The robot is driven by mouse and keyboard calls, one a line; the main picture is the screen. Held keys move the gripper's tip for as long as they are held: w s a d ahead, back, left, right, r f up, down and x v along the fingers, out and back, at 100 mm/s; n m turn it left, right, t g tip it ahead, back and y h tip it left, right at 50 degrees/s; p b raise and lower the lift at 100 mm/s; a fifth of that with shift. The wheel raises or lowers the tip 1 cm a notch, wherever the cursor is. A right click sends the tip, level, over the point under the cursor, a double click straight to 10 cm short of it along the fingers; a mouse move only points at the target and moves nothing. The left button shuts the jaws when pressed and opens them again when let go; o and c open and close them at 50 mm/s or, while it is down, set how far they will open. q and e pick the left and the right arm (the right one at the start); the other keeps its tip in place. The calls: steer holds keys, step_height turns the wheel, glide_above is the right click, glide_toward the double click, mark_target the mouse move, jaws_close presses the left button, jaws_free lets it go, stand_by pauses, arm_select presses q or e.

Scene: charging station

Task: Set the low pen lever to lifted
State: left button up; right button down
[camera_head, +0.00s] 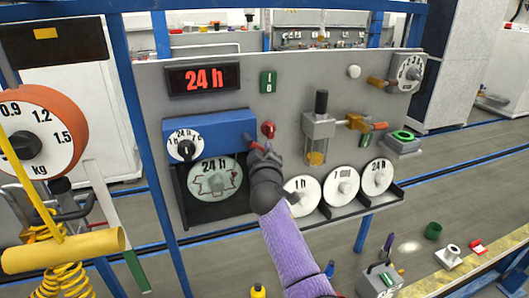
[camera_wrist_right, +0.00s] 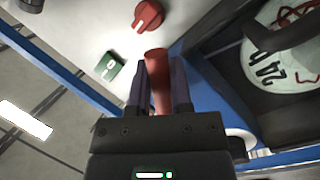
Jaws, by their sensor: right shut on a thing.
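The blue recorder box (camera_head: 212,135) is mounted on the grey panel, with a small dial (camera_head: 186,148) on its front. A round 24 h chart (camera_head: 214,182) sits in the dark recess below it. My right gripper (camera_head: 262,150) is at the right end of the box. In the right wrist view, my right gripper (camera_wrist_right: 160,85) is shut on a red lever (camera_wrist_right: 157,75), whose reddish end shows between the fingers. The fingers hide most of the lever in the head view. I do not make out my left gripper.
A red knob (camera_head: 268,129) is just above my right gripper; it also shows in the wrist view (camera_wrist_right: 148,15). A green switch (camera_head: 268,82) and a 24 h display (camera_head: 204,78) are higher up. White discs (camera_head: 341,187) stand on a shelf to the right.

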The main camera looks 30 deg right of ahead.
stand_by(0.5)
steer(key=n, duration=0.1)
steer(key=r+n+t+b, duration=0.1)
steer(key=n, duration=0.1)
steer(key=shift+s+d+n, duration=0.1)
steer(key=shift+d+n, duration=0.2)
steer(key=shift+d, duration=0.1)
steer(key=shift+d+r+n+t, duration=0.1)
steer(key=shift+r+n+t, duration=0.35)
steer(key=shift+n, duration=0.8)
steer(key=shift+d+r+n+t, duration=0.1)
steer(key=shift+r+n+t, duration=0.3)
steer(key=shift+n, duration=0.85)
steer(key=shift+a+r, duration=0.1)
steer(key=c, duration=0.8)
jaws_free()
steer(key=v, duration=1)
steer(key=shift+b, duration=0.3)
